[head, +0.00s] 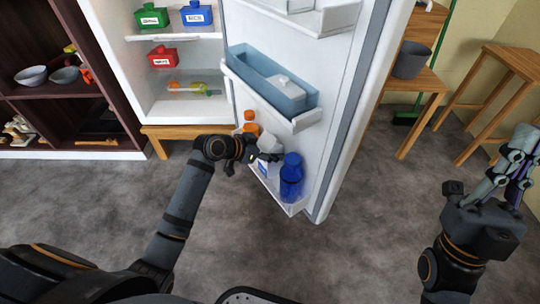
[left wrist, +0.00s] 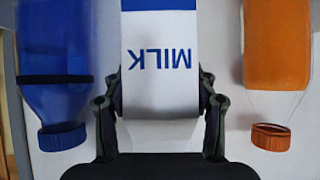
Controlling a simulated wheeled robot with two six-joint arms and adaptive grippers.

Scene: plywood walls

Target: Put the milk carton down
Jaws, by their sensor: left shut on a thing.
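The milk carton (head: 269,143) is white, with a blue band and upside-down MILK lettering in the left wrist view (left wrist: 160,75). It is at the lower shelf of the open fridge door (head: 292,208), between an orange bottle (head: 250,127) and a blue bottle (head: 291,178). My left gripper (head: 258,157) is shut on the carton; its fingers press both sides in the left wrist view (left wrist: 162,95). The carton's base is hidden, so I cannot tell whether it rests on the shelf. My right gripper (head: 512,165) is off to the right, away from the fridge; its opening is unclear.
The blue bottle (left wrist: 55,85) and orange bottle (left wrist: 277,65) stand close on either side of the carton. A blue bin (head: 268,80) sits on the door shelf above. The fridge holds green, blue and red containers.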

